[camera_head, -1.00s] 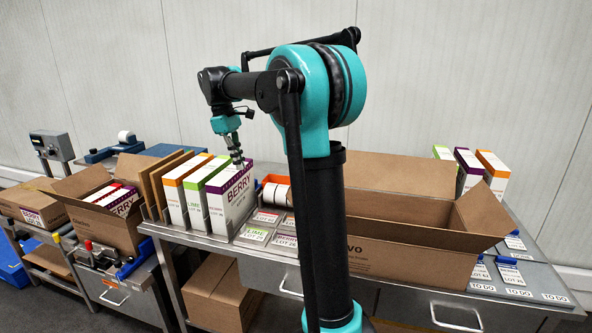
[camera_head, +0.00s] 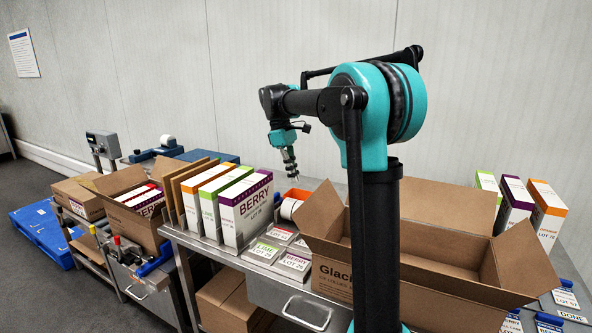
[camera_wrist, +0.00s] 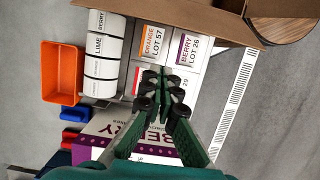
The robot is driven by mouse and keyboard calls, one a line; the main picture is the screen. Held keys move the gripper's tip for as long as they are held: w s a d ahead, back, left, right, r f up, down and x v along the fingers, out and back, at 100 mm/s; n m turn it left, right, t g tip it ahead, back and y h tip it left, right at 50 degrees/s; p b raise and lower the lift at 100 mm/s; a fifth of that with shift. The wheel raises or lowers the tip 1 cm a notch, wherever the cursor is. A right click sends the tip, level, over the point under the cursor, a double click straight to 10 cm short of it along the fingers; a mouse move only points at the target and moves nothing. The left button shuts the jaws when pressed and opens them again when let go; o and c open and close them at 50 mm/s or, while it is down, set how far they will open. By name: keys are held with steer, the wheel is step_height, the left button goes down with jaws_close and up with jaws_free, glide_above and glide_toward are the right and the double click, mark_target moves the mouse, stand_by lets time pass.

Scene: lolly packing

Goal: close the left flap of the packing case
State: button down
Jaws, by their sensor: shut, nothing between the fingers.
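My gripper (camera_head: 293,178) is shut and empty, pointing down above the table near the orange bin (camera_head: 298,196); its fingers also meet in the wrist view (camera_wrist: 163,74). A large open cardboard case (camera_head: 440,272) stands at right on the table, partly hidden by my arm. Its left flap (camera_head: 320,206) stands up and leans outward, and its back flap (camera_head: 445,203) is raised. A second open case (camera_head: 140,228) with cartons inside stands on the lower bench at left, its flaps up. I cannot tell which one is the packing case. My gripper touches neither case.
Orange, lime and berry cartons (camera_head: 246,208) stand in a row left of my gripper. Lot cards (camera_head: 277,233) lie on the table. White rolls (camera_wrist: 103,66) sit beside the bin. More cartons (camera_head: 516,202) stand behind the large case. A blue pallet (camera_head: 45,232) lies on the floor.

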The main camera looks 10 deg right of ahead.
steer(key=s+d+f, duration=0.3)
steer(key=d, duration=0.1)
steer(key=shift+f, duration=0.3)
stand_by(0.5)
